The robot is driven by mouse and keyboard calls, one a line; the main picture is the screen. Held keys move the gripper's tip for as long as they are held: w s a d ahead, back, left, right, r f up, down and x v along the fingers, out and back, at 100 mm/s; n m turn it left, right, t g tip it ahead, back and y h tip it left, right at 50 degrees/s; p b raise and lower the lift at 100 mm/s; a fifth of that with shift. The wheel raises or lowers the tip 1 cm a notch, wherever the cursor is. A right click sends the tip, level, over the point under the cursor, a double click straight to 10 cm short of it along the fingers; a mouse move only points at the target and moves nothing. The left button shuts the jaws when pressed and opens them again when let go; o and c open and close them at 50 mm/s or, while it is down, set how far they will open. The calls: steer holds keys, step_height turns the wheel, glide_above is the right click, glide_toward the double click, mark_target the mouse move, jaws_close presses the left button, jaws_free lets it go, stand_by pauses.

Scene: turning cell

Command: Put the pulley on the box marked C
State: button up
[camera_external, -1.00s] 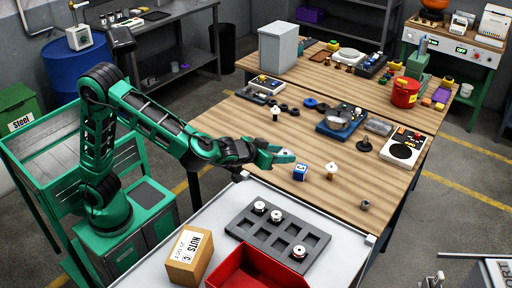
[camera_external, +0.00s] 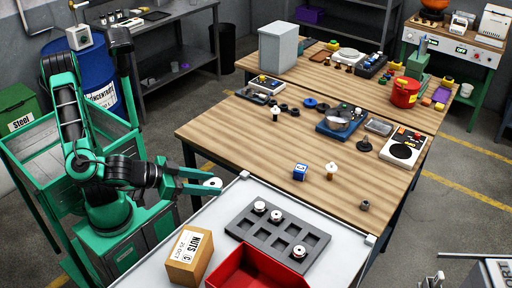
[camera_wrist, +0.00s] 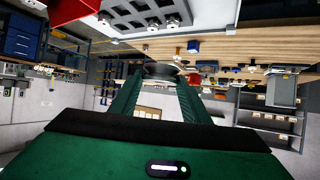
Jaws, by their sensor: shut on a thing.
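My gripper (camera_external: 217,183) is shut on a pulley (camera_external: 212,181), a pale disc with a dark centre, held in the air left of the grey-white table. In the wrist view the pulley (camera_wrist: 162,71) sits between my green fingertips and looks dark. A small blue box (camera_external: 300,172) with a white mark stands on the wooden table, well to the right of my gripper. The mark is too small to read surely. In the wrist view a small blue box (camera_wrist: 193,46) shows beyond the fingers.
The grey-white table (camera_external: 213,221) bears a dark slotted tray (camera_external: 268,237) with three pale round parts, a red bin (camera_external: 240,272) and a nuts carton (camera_external: 190,256).

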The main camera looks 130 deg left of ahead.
steer(key=s+d, duration=0.3)
glide_above(183, 249)
steer(key=shift+m, duration=0.4)
step_height(183, 249, down, 7)
steer(key=shift+s+r, duration=0.1)
steer(key=shift+r, duration=0.1)
steer(key=shift+f, duration=2.05)
steer(key=shift+f, duration=0.1)
steer(key=o, duration=1.1)
